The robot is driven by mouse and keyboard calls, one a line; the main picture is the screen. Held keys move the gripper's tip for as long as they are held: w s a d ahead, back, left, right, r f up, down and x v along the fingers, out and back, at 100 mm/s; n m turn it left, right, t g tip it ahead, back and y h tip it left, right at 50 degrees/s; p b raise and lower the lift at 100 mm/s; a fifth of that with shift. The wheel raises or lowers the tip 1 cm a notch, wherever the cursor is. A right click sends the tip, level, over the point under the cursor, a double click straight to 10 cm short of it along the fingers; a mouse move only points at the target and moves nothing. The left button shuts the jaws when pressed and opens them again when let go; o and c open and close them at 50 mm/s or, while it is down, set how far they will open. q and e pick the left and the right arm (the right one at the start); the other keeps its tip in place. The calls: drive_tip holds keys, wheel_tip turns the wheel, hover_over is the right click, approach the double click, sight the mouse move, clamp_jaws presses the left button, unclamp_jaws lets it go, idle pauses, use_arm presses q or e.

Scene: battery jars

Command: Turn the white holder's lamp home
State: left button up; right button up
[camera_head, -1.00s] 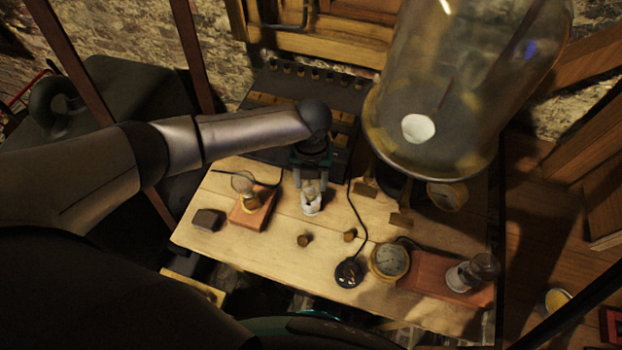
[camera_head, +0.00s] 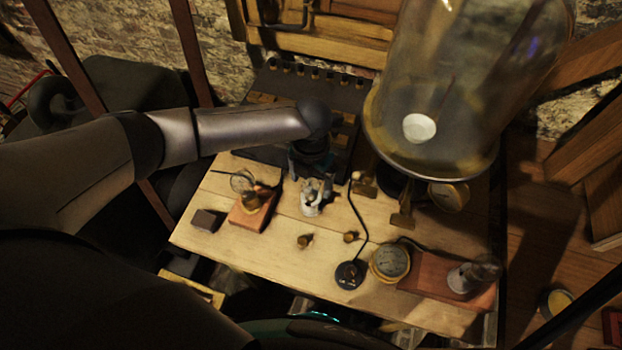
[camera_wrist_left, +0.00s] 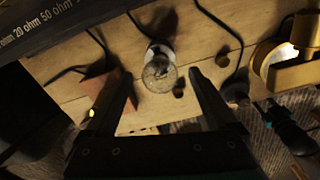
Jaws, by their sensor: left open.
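The white holder (camera_head: 311,209) stands on the wooden table, in the middle, below my left gripper. It also shows in the left wrist view (camera_wrist_left: 159,48). A clear glass lamp (camera_wrist_left: 158,76) sits in its mouth. I cannot tell how far it is turned in. My left gripper (camera_head: 317,185) is open above the holder. In the left wrist view its fingers (camera_wrist_left: 162,75) are on either side of the lamp's glass, with a visible gap on each side. My right gripper is not in view.
A red-brown block with another bulb (camera_head: 243,182) is to the left, beside a dark block (camera_head: 208,220). Small brass pieces (camera_head: 304,241) lie in front. A gauge (camera_head: 390,261), a red board (camera_head: 425,276) and a large glass jar (camera_head: 440,100) are to the right.

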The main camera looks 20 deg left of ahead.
use_arm(q)
drive_tip(key=shift+r, duration=0.1)
wheel_tip(320, 180, up, 15)
drive_tip(key=shift+p, duration=0.45)
drive_tip(key=shift+s, duration=0.1)
